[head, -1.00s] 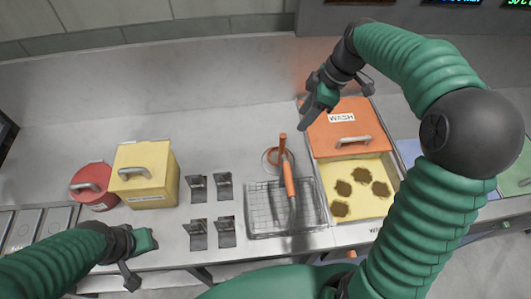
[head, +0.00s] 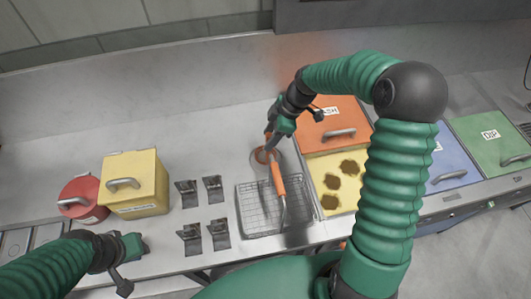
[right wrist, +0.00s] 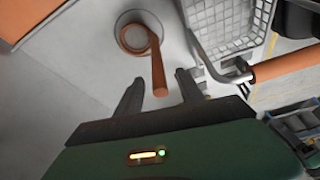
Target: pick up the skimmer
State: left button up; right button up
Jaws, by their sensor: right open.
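The skimmer, as I take it, has an orange handle (right wrist: 158,72) that stands up from a round orange ring on a grey disc, right of the metal brackets. In the head view its ring (head: 261,155) shows below my right gripper (head: 271,134). In the right wrist view my right gripper (right wrist: 160,92) is open, with the handle's end between or just ahead of its fingertips; contact cannot be told. My left gripper (head: 135,248) is low at the left, over the counter's front edge, away from the skimmer; its fingers are not clear.
A wire basket (head: 257,208) with its own orange handle (head: 278,180) lies close right of the skimmer. Right of it are an orange WASH lid (head: 332,125) and a yellow pan (head: 318,170). Several metal brackets (head: 188,190), a yellow box (head: 135,183) and a red pot (head: 82,197) stand left.

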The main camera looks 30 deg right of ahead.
jog(key=shift+a+f, duration=0.15)
jog(key=shift+f, duration=0.45)
jog(key=shift+w+f, duration=0.2)
jog(key=shift+f, duration=0.1)
jog(key=shift+c, duration=0.2)
jog(key=shift+r, duration=0.1)
grip_shut()
dwell(0.4)
